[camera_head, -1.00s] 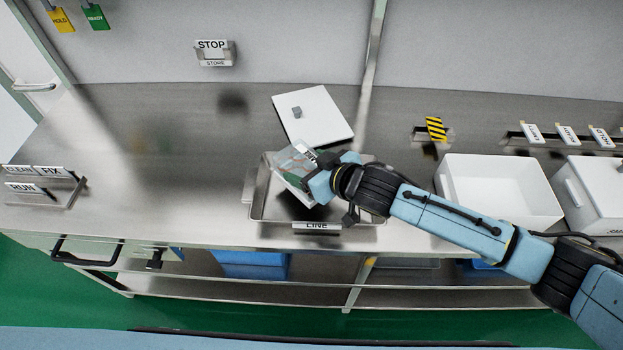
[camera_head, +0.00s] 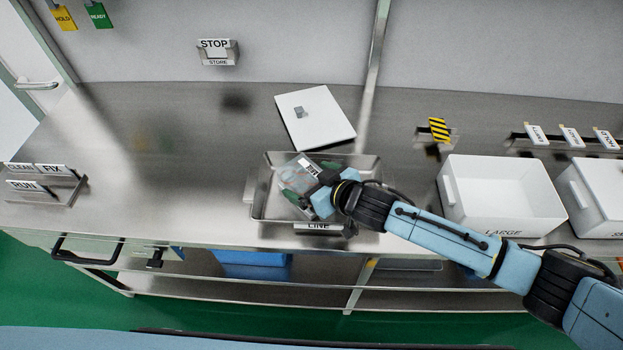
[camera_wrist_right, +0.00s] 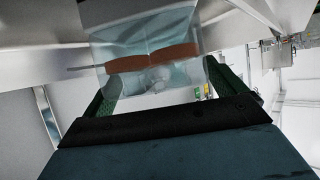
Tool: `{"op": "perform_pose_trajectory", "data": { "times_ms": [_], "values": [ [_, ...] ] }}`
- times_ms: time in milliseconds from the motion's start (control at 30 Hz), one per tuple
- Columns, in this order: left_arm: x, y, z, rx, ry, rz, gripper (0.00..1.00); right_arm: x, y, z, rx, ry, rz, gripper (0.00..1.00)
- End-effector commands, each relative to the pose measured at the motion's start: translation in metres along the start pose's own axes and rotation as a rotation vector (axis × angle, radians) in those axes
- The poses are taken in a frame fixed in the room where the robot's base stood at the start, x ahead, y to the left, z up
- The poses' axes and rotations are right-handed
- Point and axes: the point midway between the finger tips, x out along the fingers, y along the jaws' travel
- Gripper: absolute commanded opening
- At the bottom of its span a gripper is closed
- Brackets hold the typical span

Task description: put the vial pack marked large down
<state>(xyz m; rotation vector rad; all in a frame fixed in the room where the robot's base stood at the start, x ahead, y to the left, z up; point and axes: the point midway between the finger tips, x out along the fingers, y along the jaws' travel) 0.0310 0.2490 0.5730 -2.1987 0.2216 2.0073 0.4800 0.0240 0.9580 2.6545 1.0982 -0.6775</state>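A clear vial pack (camera_head: 297,172) with a small white label is held over the steel tray (camera_head: 257,212) marked LINE. The lettering on the pack is too small to read. My right gripper (camera_head: 309,180) has its green fingers on both sides of the pack. In the right wrist view the clear pack (camera_wrist_right: 150,50), with a brown band across it, sits between the fingers (camera_wrist_right: 160,90). The pack is tilted, and I cannot tell whether it touches the tray floor. My left gripper is not in view.
A white lid-like plate (camera_head: 318,122) with a grey knob lies behind the tray. A white bin (camera_head: 500,195) marked LARGE stands to the right, with another white bin (camera_head: 598,195) beside it. The counter left of the tray is clear up to the sign rack (camera_head: 50,190).

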Motion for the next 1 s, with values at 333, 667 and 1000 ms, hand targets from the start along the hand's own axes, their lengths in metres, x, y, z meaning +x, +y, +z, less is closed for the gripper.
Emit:
{"op": "perform_pose_trajectory", "data": {
  "times_ms": [333, 667, 1000],
  "values": [
    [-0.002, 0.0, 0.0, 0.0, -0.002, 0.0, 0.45, -0.003, 0.0, -0.004, -0.001, 0.001, 0.0, 0.95],
    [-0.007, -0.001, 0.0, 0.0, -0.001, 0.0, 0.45, -0.052, 0.001, -0.002, 0.001, -0.001, 0.0, 0.95],
    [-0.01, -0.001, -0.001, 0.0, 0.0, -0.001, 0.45, -0.108, 0.0, -0.002, 0.0, -0.001, 0.0, 0.95]
  ]
}}
